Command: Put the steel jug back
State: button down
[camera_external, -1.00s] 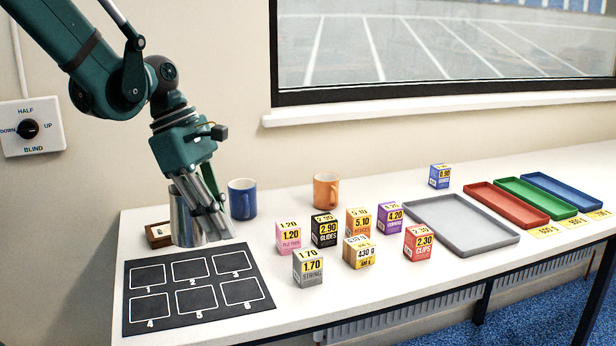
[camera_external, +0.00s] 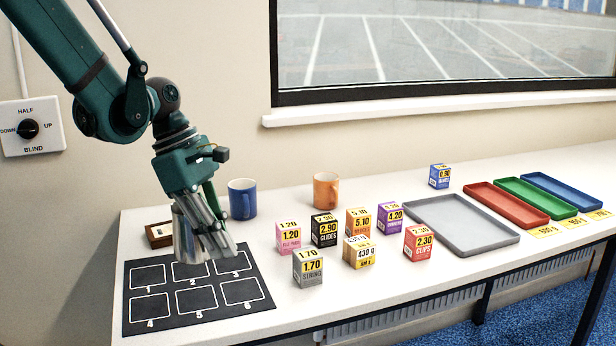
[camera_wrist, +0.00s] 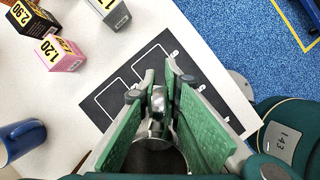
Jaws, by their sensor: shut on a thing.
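The steel jug (camera_external: 181,240) is a shiny metal vessel at the left of the table, over the back edge of the black mat (camera_external: 168,309) with numbered squares. My gripper (camera_external: 221,252) points down and is shut on the jug, partly covering it in the outside view. In the wrist view my gripper (camera_wrist: 160,88) has its green pads on either side of the jug's bright metal (camera_wrist: 157,127), and the jug's round dark mouth shows below. I cannot tell whether the jug touches the mat.
A blue mug (camera_external: 242,199) and an orange mug (camera_external: 326,190) stand behind. Several priced cartons, such as the grey one (camera_external: 308,269), stand right of the mat. A grey tray (camera_external: 485,234) lies farther right.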

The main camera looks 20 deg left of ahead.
jog(key=shift+f, duration=1.2)
jog(key=shift+f, duration=0.1)
jog(key=shift+f+b, duration=0.55)
jog(key=shift+f, duration=1.45)
jog(key=shift+f, duration=0.15)
jog(key=c, duration=2.5)
grip_release()
jog(key=shift+r, duration=0.25)
jog(key=shift+p+v, duration=1.05)
jog(key=shift+v, duration=4.9)
